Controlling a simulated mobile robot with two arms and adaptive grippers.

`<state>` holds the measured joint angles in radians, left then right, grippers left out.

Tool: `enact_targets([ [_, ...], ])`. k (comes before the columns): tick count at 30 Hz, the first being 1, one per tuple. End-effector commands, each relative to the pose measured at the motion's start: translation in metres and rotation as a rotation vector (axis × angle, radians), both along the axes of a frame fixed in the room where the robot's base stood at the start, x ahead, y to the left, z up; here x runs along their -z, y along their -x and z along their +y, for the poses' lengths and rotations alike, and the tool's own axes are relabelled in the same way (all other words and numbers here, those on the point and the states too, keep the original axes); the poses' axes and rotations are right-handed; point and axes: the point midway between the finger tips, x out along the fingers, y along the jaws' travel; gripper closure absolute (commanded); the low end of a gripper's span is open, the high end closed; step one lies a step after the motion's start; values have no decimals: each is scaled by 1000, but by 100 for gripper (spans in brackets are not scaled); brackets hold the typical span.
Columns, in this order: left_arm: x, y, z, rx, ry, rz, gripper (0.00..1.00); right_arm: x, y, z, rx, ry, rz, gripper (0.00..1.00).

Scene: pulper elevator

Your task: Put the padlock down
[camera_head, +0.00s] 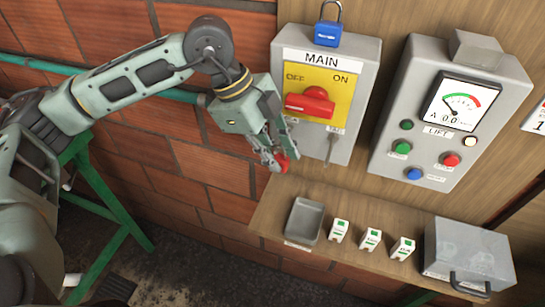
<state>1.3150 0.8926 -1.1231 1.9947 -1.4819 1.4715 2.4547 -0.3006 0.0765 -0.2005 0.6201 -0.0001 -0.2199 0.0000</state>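My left gripper (277,150) points down in front of the lower left edge of the MAIN switch box. A small red object (284,164) shows between its fingertips, which look shut on it. The fingers hide most of this object, so I cannot tell for sure whether it is a padlock. A blue padlock (327,35) with a grey shackle stands upright at the top edge of the MAIN box (348,147). A grey tray (305,222) on the wooden shelf looks empty. It lies below and a little right of my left gripper. My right gripper is not in view.
The MAIN box has a red rotary handle (310,102) on a yellow plate. A LIFT panel (458,110) hangs to its right. Several small white labelled tags (371,240) and a grey handled box (467,256) stand on the shelf (270,215). A green frame (100,200) stands at left.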

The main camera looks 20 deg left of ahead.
Motion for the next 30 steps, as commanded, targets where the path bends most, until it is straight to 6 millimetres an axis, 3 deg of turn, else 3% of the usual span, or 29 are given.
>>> enact_targets([
  [4, 0, 0, 0, 0, 0, 0, 100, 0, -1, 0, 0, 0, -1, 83],
  [20, -10, 7, 1, 0, 0, -2, 100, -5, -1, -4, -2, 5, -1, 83],
  [30, -39, 56, 3, 2, 0, -4, 100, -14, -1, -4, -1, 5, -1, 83],
])
